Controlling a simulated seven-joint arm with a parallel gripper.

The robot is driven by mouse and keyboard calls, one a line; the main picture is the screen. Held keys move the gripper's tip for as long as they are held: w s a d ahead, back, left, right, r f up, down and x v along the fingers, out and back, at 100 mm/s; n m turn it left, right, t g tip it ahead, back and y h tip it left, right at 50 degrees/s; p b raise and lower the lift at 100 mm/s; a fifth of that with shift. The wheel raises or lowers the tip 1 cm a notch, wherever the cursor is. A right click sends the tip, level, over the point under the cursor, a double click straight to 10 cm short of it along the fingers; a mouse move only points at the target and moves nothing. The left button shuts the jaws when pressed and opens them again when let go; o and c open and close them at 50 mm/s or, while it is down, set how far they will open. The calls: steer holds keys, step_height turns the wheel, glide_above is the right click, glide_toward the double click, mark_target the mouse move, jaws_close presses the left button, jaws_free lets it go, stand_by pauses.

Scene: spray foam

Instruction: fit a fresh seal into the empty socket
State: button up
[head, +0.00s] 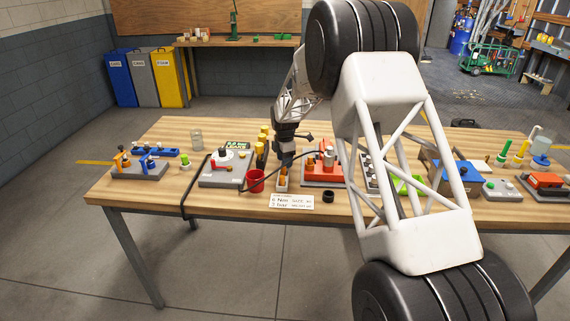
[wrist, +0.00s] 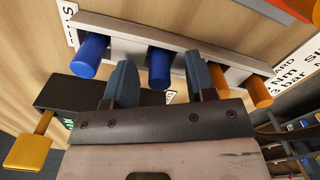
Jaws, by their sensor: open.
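A narrow pale rack (wrist: 128,30) holds two blue plugs and two orange plugs in a row in the wrist view. I cannot tell which of these are seals. One blue plug (wrist: 160,70) sits between the fingers of my gripper (wrist: 159,62), with no clear contact. The other blue plug (wrist: 90,56) is to the left; the orange plugs (wrist: 214,86) are to the right, the nearer one close beside the right finger. In the head view my gripper (head: 285,163) is open, low over the rack (head: 282,186). I cannot make out the empty socket.
A grey panel unit (head: 220,177) with a green display (head: 237,146) stands left of the rack. A red cup (head: 255,180) is close on the left, a red device (head: 322,166) on the right. A black ring (head: 328,196) and a printed card (head: 291,202) lie in front.

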jaws_close()
stand_by(0.3)
steer(key=shift+r, duration=0.1)
steer(key=shift+r, duration=4.95)
